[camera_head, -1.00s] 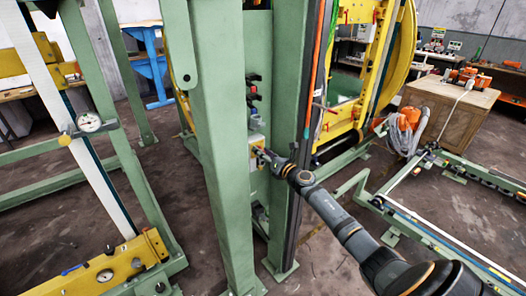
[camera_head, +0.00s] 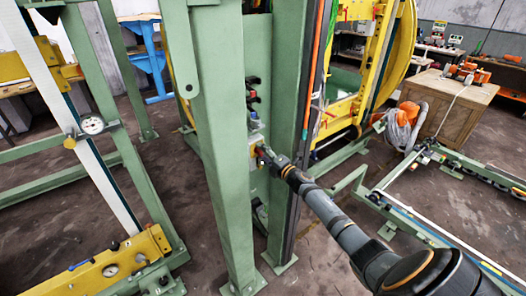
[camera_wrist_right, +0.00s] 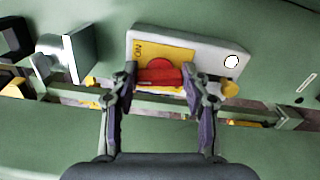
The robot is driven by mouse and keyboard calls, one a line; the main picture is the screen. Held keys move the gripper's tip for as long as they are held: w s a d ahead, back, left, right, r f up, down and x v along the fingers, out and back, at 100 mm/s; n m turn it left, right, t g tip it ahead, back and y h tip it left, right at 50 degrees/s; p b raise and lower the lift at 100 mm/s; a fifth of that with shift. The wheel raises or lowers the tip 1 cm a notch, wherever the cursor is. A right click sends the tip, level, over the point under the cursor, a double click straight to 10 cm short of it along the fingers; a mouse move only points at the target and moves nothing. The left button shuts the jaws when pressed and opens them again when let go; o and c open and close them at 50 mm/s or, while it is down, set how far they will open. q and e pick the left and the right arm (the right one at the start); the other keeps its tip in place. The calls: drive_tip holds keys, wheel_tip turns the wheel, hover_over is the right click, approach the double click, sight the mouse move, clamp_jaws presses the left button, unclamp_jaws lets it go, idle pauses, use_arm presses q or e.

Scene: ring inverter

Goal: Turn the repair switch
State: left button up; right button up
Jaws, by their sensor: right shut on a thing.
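The repair switch is a red knob (camera_wrist_right: 162,76) on a yellow plate (camera_wrist_right: 150,52) marked ON, set on a pale grey box (camera_wrist_right: 205,60) in the right wrist view. My right gripper (camera_wrist_right: 160,82) has one finger on each side of the red knob and is shut on it. In the head view, my right gripper (camera_head: 264,152) reaches between two green posts to the switch box (camera_head: 254,141), which it partly hides. My left gripper is not in view.
A grey metal bracket (camera_wrist_right: 70,52) sits left of the switch box. A wooden cabinet (camera_head: 455,105) stands far right.

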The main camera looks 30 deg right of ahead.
drive_tip(key=shift+m+p, duration=0.35)
drive_tip(key=shift+m, duration=0.55)
drive_tip(key=shift+f, duration=0.1)
drive_tip(key=o, duration=1.2)
drive_tip(key=shift+c, duration=0.2)
drive_tip(key=shift+s, duration=0.1)
drive_tip(key=s+d, duration=0.1)
drive_tip(key=s, duration=1.1)
